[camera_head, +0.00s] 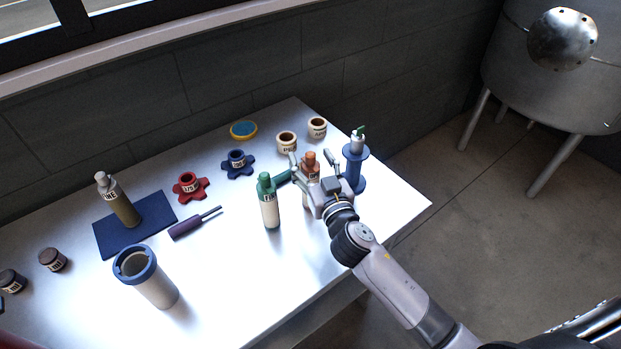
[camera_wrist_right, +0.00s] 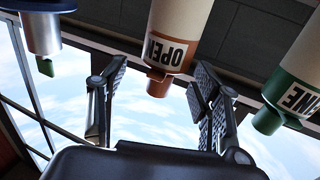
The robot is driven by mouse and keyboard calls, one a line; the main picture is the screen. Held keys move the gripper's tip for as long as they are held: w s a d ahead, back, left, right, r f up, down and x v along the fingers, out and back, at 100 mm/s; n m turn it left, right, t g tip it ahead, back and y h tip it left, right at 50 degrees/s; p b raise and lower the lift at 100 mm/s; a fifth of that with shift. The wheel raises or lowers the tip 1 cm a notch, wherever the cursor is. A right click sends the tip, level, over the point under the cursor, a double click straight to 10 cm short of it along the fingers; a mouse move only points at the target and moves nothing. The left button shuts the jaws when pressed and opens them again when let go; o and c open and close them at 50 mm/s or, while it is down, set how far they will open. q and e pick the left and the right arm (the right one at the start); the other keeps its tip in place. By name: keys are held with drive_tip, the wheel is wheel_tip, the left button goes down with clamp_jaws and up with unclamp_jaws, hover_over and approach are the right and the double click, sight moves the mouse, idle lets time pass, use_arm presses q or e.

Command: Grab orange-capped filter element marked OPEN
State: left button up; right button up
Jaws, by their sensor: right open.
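The orange-capped filter element (camera_head: 310,160) stands upright near the right end of the table, partly hidden behind my right gripper. In the right wrist view, which shows things upside down, the OPEN filter element (camera_wrist_right: 178,40) is pale with a brown-orange label band and cap. My right gripper (camera_head: 311,156) is open, with one finger to each side of the orange cap. In the wrist view its fingers (camera_wrist_right: 158,88) also stand apart, with the cap in the gap between them. I see no clear contact. My left gripper is not in view.
A green-capped element (camera_head: 269,205) stands close on the left; a blue spool-shaped stand (camera_head: 355,172) stands close on the right. Two cream cups (camera_head: 286,142) (camera_head: 317,128) are behind. A blue-rimmed canister (camera_head: 158,288) and purple-handled tool (camera_head: 186,228) are farther left. The front middle table (camera_head: 235,275) is clear.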

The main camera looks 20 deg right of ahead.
drive_tip(key=shift+w, duration=0.5)
clamp_jaws()
idle(0.4)
